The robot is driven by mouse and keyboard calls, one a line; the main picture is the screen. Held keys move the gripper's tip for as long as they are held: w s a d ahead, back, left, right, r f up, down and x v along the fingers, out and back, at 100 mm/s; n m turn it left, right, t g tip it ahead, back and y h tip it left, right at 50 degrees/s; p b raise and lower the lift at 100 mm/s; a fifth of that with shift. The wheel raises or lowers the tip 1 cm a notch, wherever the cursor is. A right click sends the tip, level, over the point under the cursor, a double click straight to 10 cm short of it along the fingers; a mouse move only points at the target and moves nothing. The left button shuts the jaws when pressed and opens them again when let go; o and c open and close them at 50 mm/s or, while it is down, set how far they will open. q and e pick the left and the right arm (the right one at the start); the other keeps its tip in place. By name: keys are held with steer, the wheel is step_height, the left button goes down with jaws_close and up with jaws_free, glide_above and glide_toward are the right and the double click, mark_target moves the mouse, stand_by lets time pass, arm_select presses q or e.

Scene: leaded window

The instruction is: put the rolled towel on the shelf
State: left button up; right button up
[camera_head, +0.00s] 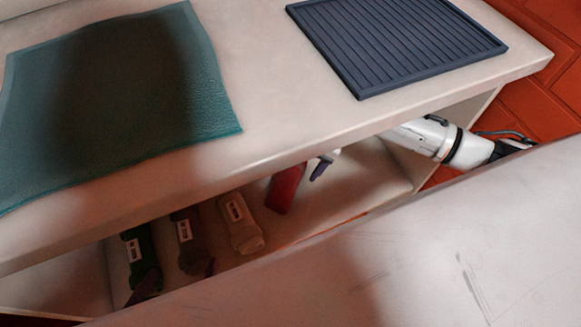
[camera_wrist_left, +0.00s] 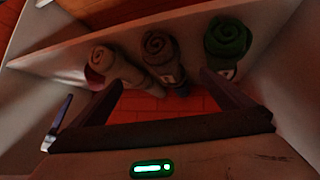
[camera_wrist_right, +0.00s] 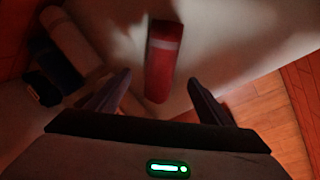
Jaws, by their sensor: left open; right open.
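A red rolled towel (camera_head: 287,188) is inside the open shelf unit, right of the other rolls. In the right wrist view the red towel (camera_wrist_right: 163,65) shows a paler band and lies ahead, between the fingertips' directions. My right gripper (camera_wrist_right: 160,82) is open, with nothing between its fingers; in the head view one purple finger shows beside the red towel. A beige roll (camera_head: 240,222), a grey-brown roll (camera_head: 190,240) and a green roll (camera_head: 138,255) lie side by side with white labels. My left gripper (camera_wrist_left: 158,90) is open in front of these rolls, holding nothing.
The unit's top (camera_head: 255,75) carries a teal cloth (camera_head: 110,85) and a dark blue ribbed mat (camera_head: 395,40). This top overhangs the shelf space. A pale scratched surface (camera_head: 430,260) covers the front. Shelf floor right of the red towel is bare.

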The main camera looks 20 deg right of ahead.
steer(key=v, duration=0.2)
steer(key=m+t+y, duration=0.1)
steer(key=m+y, duration=0.1)
steer(key=m, duration=0.2)
glide_above(278, 200)
step_height(278, 200, down, 2)
steer(key=shift+f, duration=0.1)
steer(key=s+a+f+m+t+y, duration=0.1)
steer(key=s+m+t, duration=0.15)
steer(key=m, duration=0.45)
steer(key=s+a+m+t+y, duration=0.1)
steer(key=s+a+m+t, duration=0.15)
steer(key=m, duration=0.35)
steer(key=s+d+m+t+h, duration=0.1)
steer(key=s+d+m+h, duration=0.1)
steer(key=s+d+m, duration=0.3)
steer(key=d+m, duration=0.2)
steer(key=m, duration=0.1)
steer(key=shift+s+d+f+m+h, duration=0.25)
steer(key=shift+s+m+h, duration=0.05)
steer(key=shift+s+h, duration=0.1)
